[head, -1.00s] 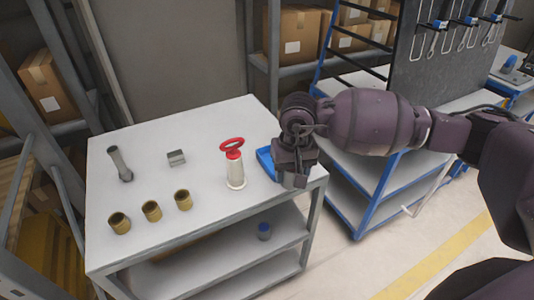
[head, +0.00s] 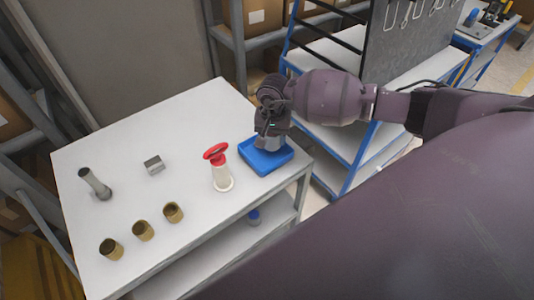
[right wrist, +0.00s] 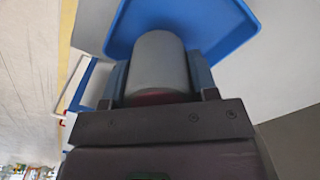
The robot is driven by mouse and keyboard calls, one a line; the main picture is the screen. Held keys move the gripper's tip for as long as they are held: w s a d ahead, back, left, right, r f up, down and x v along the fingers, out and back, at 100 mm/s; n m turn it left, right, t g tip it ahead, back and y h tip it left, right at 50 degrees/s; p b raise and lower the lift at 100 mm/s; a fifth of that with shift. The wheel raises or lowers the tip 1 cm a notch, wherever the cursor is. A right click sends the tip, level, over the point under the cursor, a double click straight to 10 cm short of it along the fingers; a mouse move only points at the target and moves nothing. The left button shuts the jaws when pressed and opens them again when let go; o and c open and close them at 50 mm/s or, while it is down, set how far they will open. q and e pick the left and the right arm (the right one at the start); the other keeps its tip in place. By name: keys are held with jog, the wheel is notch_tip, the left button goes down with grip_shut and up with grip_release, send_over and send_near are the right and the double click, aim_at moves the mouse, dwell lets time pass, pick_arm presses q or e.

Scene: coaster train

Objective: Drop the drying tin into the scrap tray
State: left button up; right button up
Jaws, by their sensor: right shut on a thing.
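The drying tin is a plain grey cylinder (right wrist: 158,60) in the right wrist view, with a dark red band at its near end. My right gripper (right wrist: 159,78) is shut on it, one finger on each side. In the head view the right gripper (head: 268,140) is over the scrap tray, a shallow blue tray (head: 255,163) at the table's right corner. The grey tin (head: 267,144) shows below the gripper there. I cannot tell whether the tin touches the tray floor. My left gripper is not in view.
A blue-framed rack (head: 345,165) is at right.

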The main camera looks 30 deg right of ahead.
notch_tip(320, 180, down, 3)
jog(key=shift+b, duration=0.55)
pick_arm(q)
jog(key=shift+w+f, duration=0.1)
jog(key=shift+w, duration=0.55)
pick_arm(e)
jog(key=shift+w+f, duration=0.1)
jog(key=shift+f, duration=0.3)
jog(key=o, duration=1.1)
jog(key=shift+c, duration=0.2)
jog(key=shift+r, duration=0.15)
notch_tip(320, 180, up, 10)
jog(key=shift+f+b, duration=0.2)
jog(key=shift+b, duration=0.45)
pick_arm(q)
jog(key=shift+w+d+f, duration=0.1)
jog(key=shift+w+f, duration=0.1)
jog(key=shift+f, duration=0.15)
pick_arm(e)
jog(key=shift+r, duration=0.5)
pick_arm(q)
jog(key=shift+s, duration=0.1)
pick_arm(e)
jog(key=shift+f, duration=0.1)
